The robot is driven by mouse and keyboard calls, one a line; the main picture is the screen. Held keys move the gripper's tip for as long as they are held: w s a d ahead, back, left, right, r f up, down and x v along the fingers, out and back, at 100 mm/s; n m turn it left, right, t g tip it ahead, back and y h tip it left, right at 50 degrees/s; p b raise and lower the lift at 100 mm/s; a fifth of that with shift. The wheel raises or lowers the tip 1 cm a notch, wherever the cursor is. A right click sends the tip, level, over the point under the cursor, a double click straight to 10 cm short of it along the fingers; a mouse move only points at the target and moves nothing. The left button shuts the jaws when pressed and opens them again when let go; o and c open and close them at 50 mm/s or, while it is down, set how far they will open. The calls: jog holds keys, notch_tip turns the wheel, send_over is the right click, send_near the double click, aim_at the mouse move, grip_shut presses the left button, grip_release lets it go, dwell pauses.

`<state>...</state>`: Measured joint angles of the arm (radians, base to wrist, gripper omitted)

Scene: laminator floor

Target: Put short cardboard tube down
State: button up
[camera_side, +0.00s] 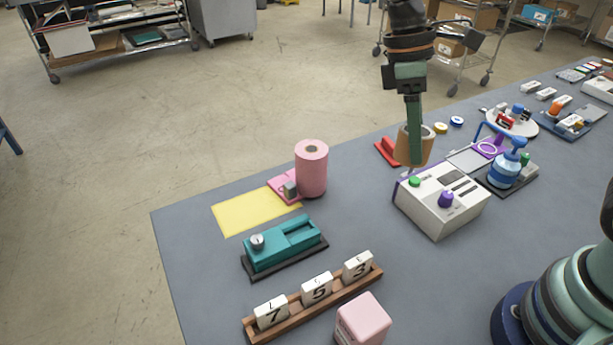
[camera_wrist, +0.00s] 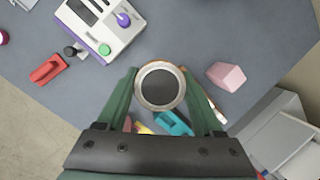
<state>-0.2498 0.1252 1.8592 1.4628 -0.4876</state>
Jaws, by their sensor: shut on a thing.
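The short cardboard tube (camera_side: 401,148) is brown and upright. It is held between the green fingers of my gripper (camera_side: 414,158), which is shut on it. In the side view it shows just behind the white box with green and purple knobs (camera_side: 440,200), between that box and a red stapler-like object (camera_side: 388,151). In the wrist view I look down the tube's open end (camera_wrist: 160,87), with a finger on each side. Its lower end is partly hidden by a finger, and I cannot tell whether it touches the grey table (camera_side: 350,225).
A pink roll (camera_side: 312,168) stands by a yellow sheet (camera_side: 250,212). A teal device (camera_side: 283,247), a wooden rack of number blocks (camera_side: 313,305) and a pink block (camera_side: 362,320) are nearer. Bare table lies between the teal device and white box.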

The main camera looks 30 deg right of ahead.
notch_tip(320, 180, down, 20)
jog(key=shift+r, duration=0.15)
dwell(0.5)
jog(key=o, duration=1.4)
jog(key=shift+o, duration=0.2)
jog(key=d+v, duration=0.1)
jog(key=v, duration=1.1)
jog(key=s+d+r+m+t, duration=0.2)
jog(key=d+r+m+t, duration=0.1)
jog(key=r+t, duration=0.1)
jog(key=s+d+r+m+t+y, duration=0.1)
jog(key=s+d+r+m+t, duration=0.2)
jog(key=r, duration=0.4)
jog(key=shift+d+r+m+t, duration=0.25)
jog(key=shift+d+m+t, duration=0.2)
jog(key=shift+m, duration=0.25)
jog(key=shift+o, duration=0.2)
jog(key=shift+s+d+r+m+t, duration=0.2)
jog(key=shift+s+d+m+t, duration=0.2)
jog(key=shift+m+t, duration=0.15)
